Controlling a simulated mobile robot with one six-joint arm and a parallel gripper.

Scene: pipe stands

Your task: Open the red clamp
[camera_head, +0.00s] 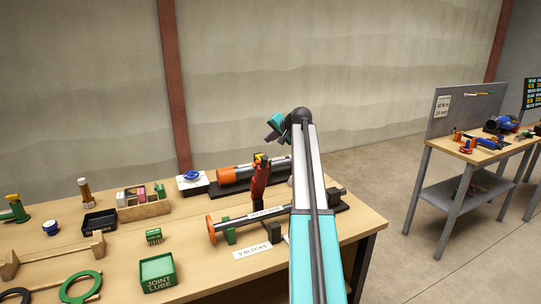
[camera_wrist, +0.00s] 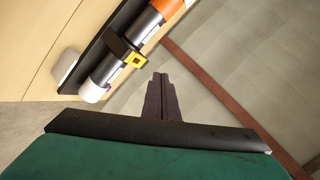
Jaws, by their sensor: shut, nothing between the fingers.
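In the head view, a red upright part (camera_head: 261,180), which looks like the red clamp, stands with a dark lower part on the bench, just behind the dark pipe on the V blocks. Yellow shows at its top. My gripper is raised above and behind it, apart from it; its teal body shows in the head view but its fingertips are hard to make out. In the wrist view my gripper (camera_wrist: 161,76) is shut and empty. The red part does not show there. A black band with a yellow square piece (camera_wrist: 136,59) sits around a pipe there.
The dark pipe (camera_head: 285,214) with an orange flange lies across the bench front. An orange and grey pipe (camera_head: 235,174) lies behind. A green joint lube box (camera_head: 158,273), a wooden tray (camera_head: 144,210) and green rings are at left. A second bench (camera_head: 450,153) stands far right.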

